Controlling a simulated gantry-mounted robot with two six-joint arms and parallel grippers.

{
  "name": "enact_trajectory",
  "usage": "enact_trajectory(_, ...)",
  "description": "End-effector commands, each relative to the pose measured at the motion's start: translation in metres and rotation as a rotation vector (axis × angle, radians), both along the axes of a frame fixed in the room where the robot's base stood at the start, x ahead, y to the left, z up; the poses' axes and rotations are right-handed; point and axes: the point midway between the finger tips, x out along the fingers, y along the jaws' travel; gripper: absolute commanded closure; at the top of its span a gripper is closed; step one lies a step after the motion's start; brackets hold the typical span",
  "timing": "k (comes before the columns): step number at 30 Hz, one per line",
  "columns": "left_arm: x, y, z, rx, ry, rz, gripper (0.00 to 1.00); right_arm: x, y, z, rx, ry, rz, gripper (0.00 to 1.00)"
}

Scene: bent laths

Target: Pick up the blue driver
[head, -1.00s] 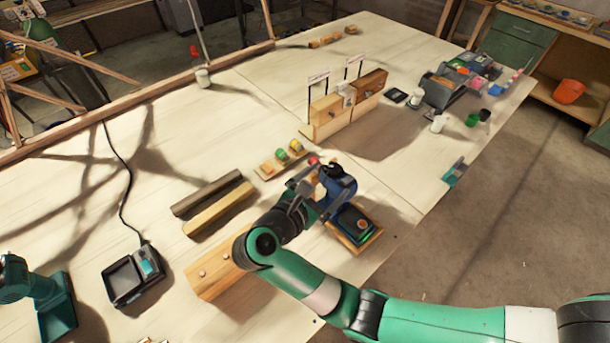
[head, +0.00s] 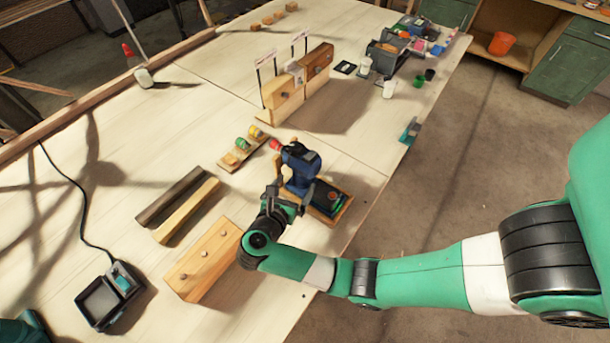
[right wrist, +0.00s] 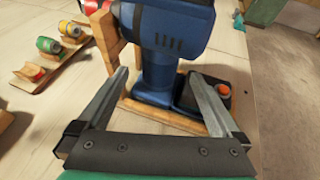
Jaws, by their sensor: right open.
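The blue driver (head: 298,166) stands upright in a wooden holder (head: 343,215) near the table's right edge, its red-tipped nose pointing left. In the right wrist view the driver (right wrist: 160,75) fills the upper middle, with its handle and dark base visible. My right gripper (head: 290,192) is at the near side of the driver. Its jaws (right wrist: 158,78) are open, one finger to each side of the handle in that picture. I cannot tell whether either finger touches it. My left gripper is not in view.
A wooden block (head: 203,262) lies just left of my right gripper. Two laths (head: 187,210) lie beyond it. A wooden clamp form (head: 298,82) stands farther back. A dark charger (head: 108,297) is at lower left.

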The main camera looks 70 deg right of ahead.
Motion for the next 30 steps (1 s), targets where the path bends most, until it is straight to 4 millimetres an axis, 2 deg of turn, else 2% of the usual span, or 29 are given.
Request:
enact_trajectory(3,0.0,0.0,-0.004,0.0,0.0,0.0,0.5,0.0,-0.018,-0.015,0.0,0.002,-0.005,0.0)
enact_trajectory(6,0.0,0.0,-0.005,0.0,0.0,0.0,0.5,0.0,-0.032,-0.019,0.0,0.002,-0.005,0.0)
enact_trajectory(14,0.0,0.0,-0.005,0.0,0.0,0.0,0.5,0.001,-0.036,-0.02,0.0,0.0,0.0,0.0)
enact_trajectory(30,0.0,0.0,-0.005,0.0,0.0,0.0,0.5,0.0,-0.036,-0.02,0.0,-0.001,-0.001,0.95)
